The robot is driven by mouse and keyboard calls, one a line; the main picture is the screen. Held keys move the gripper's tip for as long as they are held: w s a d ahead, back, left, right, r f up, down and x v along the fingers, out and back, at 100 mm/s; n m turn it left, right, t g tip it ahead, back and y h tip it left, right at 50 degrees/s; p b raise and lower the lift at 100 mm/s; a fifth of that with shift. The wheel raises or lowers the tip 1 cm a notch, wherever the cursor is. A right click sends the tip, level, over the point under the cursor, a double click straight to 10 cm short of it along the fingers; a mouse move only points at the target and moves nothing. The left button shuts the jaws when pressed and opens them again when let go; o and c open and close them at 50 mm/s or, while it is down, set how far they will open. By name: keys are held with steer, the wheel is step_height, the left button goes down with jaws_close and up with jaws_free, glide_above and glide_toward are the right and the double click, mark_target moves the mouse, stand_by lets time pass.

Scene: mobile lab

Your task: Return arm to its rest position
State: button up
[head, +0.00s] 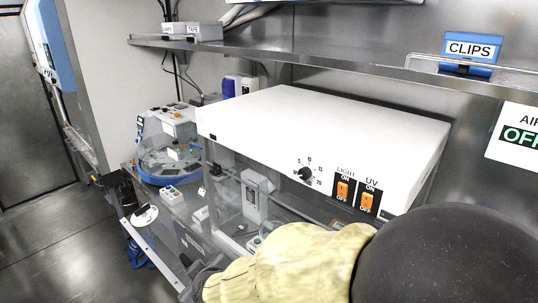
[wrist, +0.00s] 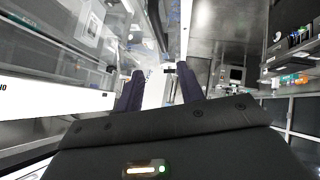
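My gripper (wrist: 160,84) shows in the wrist view with its two dark fingers spread apart. Nothing appears held between them; the gap shows a pale surface and small items farther off. In the head view my arm, with a cream cover and a black rounded part, fills the lower right in front of the white cabinet. The fingers cannot be made out clearly there.
A white-topped cabinet (head: 330,135) with a dial and orange LIGHT and UV switches stands close to my arm. A metal shelf (head: 330,62) runs above it. A blue round device (head: 168,160) stands on the bench at left. Open floor (head: 60,245) lies at far left.

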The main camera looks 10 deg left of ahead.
steer(key=d+f+m+g+h, duration=0.1)
steer(key=d+m, duration=0.2)
steer(key=d, duration=0.5)
steer(key=w+d+f+m+g+h, duration=0.1)
steer(key=d+f+m, duration=0.1)
steer(key=d, duration=0.7)
steer(key=w+d+f+m+g+h, duration=0.1)
steer(key=d+m, duration=0.3)
steer(key=d, duration=0.4)
steer(key=shift+d+f+h, duration=0.15)
steer(key=shift+f+h, duration=0.25)
steer(key=shift+f, duration=0.25)
steer(key=s+d+f+m+g+h, duration=0.1)
steer(key=s+d+m+g+h, duration=0.2)
steer(key=d, duration=0.5)
step_height(320, 180, down, 11)
steer(key=s+y+b, duration=0.1)
steer(key=b, duration=1)
steer(key=shift+d+t, duration=0.15)
steer(key=shift+t, duration=0.15)
steer(key=shift+s+f, duration=0.1)
steer(key=shift+s, duration=0.05)
